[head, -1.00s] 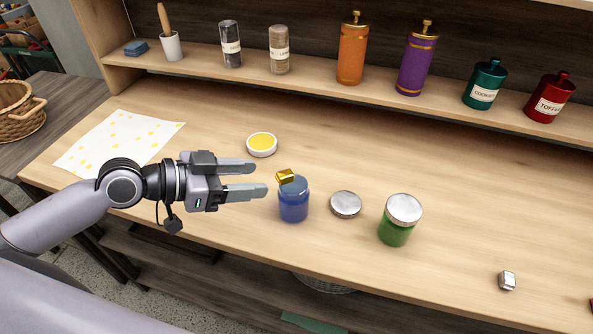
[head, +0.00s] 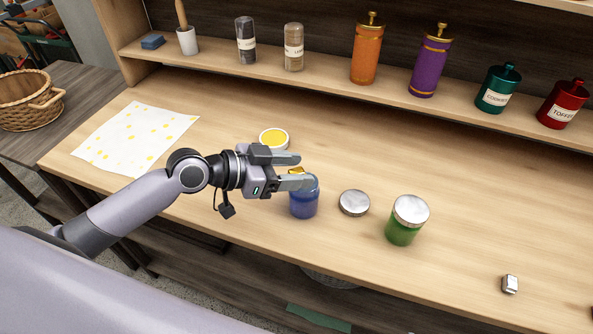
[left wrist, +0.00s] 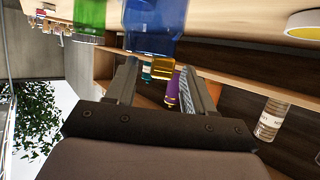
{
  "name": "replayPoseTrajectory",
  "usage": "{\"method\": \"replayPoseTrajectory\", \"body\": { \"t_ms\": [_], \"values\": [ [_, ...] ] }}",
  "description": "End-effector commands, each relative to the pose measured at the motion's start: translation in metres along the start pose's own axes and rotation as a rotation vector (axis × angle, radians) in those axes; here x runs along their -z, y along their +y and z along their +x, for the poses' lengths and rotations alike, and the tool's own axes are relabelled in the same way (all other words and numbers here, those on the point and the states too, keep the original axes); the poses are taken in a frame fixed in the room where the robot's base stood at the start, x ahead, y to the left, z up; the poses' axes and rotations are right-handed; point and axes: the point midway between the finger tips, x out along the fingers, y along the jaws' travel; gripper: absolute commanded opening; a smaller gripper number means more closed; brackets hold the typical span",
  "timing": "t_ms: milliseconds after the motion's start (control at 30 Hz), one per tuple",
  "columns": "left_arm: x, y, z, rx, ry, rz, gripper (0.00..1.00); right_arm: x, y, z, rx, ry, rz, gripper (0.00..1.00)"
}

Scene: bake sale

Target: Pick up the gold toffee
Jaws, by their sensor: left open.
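The gold toffee (head: 296,170) is a small shiny block at the top of the blue jar (head: 304,204), partly hidden by my fingers in the head view. My left gripper (head: 306,170) is open, with one finger on each side of the toffee. In the left wrist view, which is upside down, the toffee (left wrist: 161,69) shows between the two finger tips, with the blue jar (left wrist: 155,18) close to it. I cannot tell whether a finger touches the toffee. My right gripper is not in view.
A silver lid (head: 354,203) lies right of the blue jar, then a green jar (head: 403,226) with a silver lid. A white dish of yellow (head: 273,139) stands behind the gripper. A silver block (head: 510,284) lies at right. Bottles and canisters line the back shelf (head: 320,85).

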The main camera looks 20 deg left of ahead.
Motion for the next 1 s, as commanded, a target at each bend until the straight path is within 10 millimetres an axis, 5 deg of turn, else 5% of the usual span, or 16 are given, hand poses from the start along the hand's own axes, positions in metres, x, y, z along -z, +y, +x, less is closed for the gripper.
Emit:
{"method": "replayPoseTrajectory", "body": {
  "t_ms": [133,267,300,733,1000],
  "values": [
    [0.0,0.0,0.0,0.0,0.0,0.0,0.53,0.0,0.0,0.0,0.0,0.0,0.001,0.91],
    [0.0,0.0,0.0,0.0,0.0,0.0,0.14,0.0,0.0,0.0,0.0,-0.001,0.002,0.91],
    [0.0,0.0,0.0,0.0,0.0,0.0,0.12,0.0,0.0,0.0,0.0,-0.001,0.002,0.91],
    [0.004,0.0,-0.002,0.0,0.001,0.001,0.12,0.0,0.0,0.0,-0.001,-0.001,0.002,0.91],
    [0.039,-0.001,-0.016,0.001,0.005,0.006,0.12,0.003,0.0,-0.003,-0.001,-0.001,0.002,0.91]
  ]
}}
